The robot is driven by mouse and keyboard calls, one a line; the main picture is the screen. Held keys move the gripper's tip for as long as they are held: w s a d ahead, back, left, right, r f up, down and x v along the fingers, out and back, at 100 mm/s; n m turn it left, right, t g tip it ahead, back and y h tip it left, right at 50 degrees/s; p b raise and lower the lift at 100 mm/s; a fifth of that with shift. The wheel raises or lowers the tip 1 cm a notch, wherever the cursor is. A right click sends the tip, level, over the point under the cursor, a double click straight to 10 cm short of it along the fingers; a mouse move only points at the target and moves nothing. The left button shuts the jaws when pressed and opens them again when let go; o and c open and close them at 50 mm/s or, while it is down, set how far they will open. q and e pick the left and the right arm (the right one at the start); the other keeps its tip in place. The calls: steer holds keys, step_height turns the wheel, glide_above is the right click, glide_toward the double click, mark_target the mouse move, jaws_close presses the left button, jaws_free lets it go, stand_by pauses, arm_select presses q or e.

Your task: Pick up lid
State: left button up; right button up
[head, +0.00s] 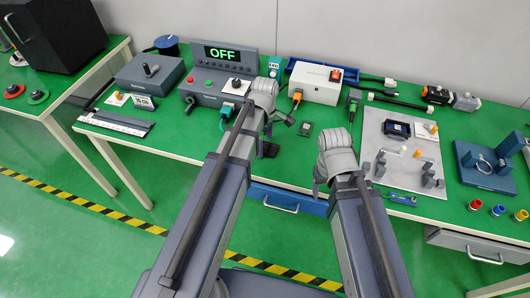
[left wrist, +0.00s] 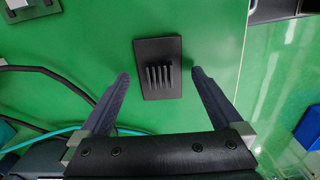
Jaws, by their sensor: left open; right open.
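The lid is a dark rectangular plate (left wrist: 147,52) with several upright fins on it, lying flat on the green tabletop near its edge. In the head view the dark plate (head: 269,150) shows partly, just beyond my left arm. My left gripper (left wrist: 158,75) is open and empty, its two fingers on either side of the lid and apart from it. In the head view my left gripper (head: 268,130) is mostly hidden by its wrist. My right gripper (head: 320,182) is open, mostly hidden behind its wrist, near the table's front edge.
A control box (head: 222,78) reading OFF and a white box (head: 315,82) stand behind my left arm. A grey board (head: 395,122) with parts lies to the right. Cables (left wrist: 60,72) run left of the lid. A small square part (head: 305,129) lies between my arms.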

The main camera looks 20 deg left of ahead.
arm_select(q)
steer(key=shift+f, duration=0.15)
steer(key=c, duration=1.3)
